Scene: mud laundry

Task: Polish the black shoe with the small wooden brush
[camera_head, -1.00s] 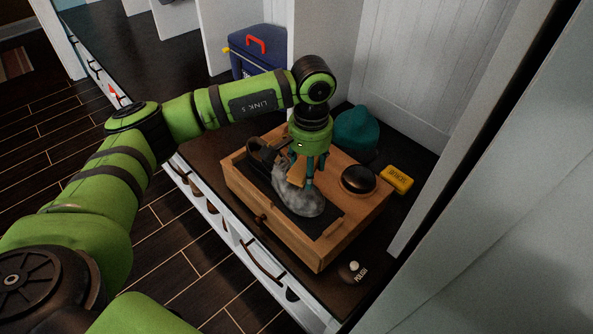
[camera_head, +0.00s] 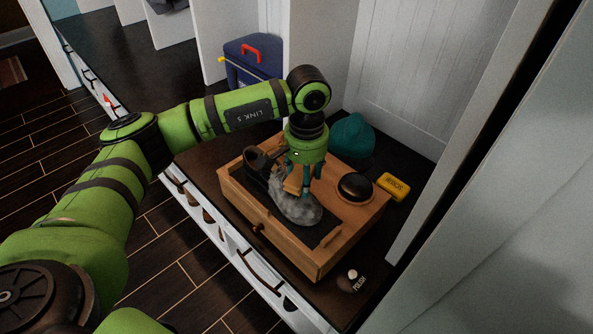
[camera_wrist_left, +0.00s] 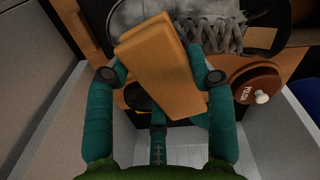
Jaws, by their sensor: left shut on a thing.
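The shoe (camera_head: 299,210) lies on the dark top of a wooden box (camera_head: 314,257). Its toe and side look grey and dusty, and its heel end is black. In the left wrist view its grey laced upper (camera_wrist_left: 222,27) shows at the top. My left gripper (camera_head: 306,189) points down over the shoe, shut on the small wooden brush (camera_head: 291,184). In the left wrist view the brush (camera_wrist_left: 162,65) sits tilted between the fingertips (camera_wrist_left: 160,75). Its bristles are hidden, and I cannot tell whether they touch the shoe. My right gripper is not in view.
A round black object (camera_head: 355,187) sits on the box's right side. A blue cooler (camera_head: 252,62) is behind. White panels close in the right.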

